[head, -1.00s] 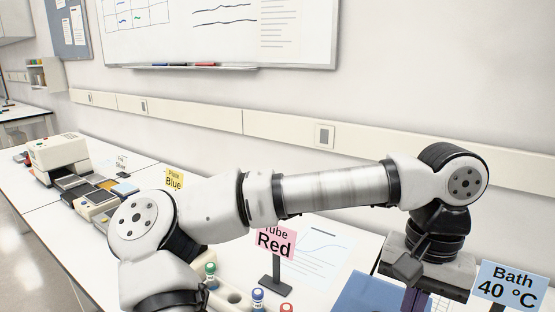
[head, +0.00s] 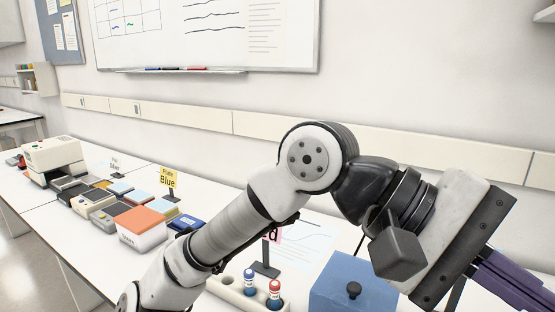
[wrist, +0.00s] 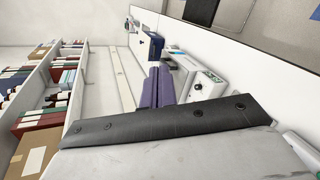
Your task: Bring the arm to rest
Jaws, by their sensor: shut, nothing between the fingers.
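My gripper (head: 518,284) is at the lower right of the head view, its purple fingers pointing down and right toward the picture edge. In the wrist view the purple fingers (wrist: 158,88) lie close together, with nothing held. My arm is bent, rising from the bottom of the head view to a joint near the middle, then dropping to the gripper. The gripper is to the right of the blue box and appears above bench height.
A blue box with a black knob (head: 355,285) stands below my wrist. A pale rack (head: 232,290) holds tubes with blue and red caps. Shelves (wrist: 62,80) show in the wrist view.

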